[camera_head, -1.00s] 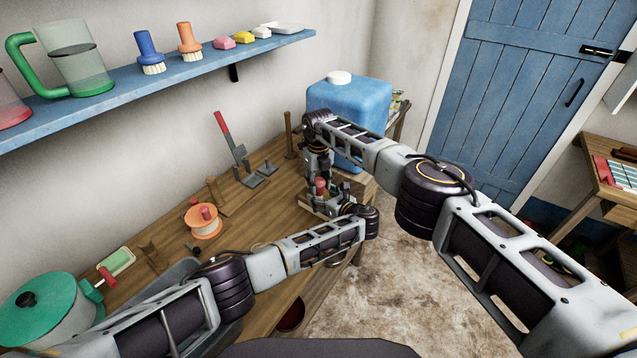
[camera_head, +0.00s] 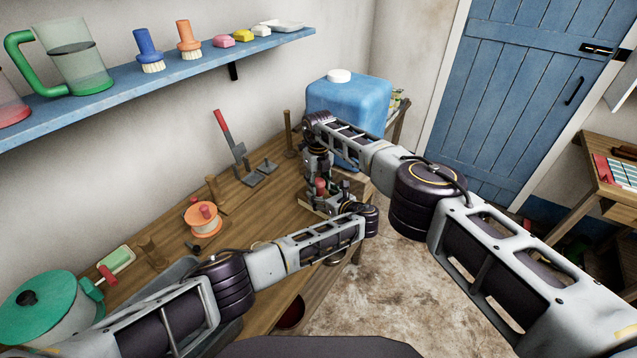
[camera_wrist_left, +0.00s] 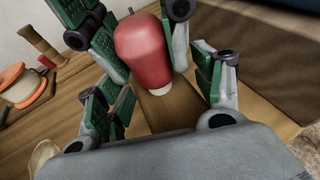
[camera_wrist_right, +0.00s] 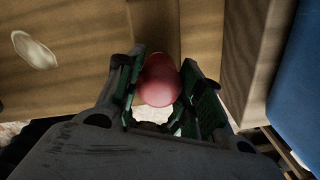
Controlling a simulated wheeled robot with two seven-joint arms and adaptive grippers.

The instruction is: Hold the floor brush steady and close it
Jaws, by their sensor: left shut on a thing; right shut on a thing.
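A rounded red part (camera_head: 321,186), which I take to belong to the floor brush, stands between my grippers at the far right end of the bench. In the left wrist view the red part (camera_wrist_left: 141,52) is bulb-shaped with a pale collar below, above a wooden piece (camera_wrist_left: 172,108). My right gripper (camera_wrist_right: 160,88) is shut on the red part, its green pads at both sides. My left gripper (camera_wrist_left: 165,95) is shut lower down, its pads either side of the wooden piece; the contact is partly hidden. The rest of the brush is mostly hidden by the grippers.
A blue canister (camera_head: 350,103) stands close behind my right wrist. A red-handled metal tool (camera_head: 233,140), an orange spool (camera_head: 203,220) and a green pot (camera_head: 45,312) are along the wooden bench (camera_head: 262,212). A blue shelf (camera_head: 170,83) runs above.

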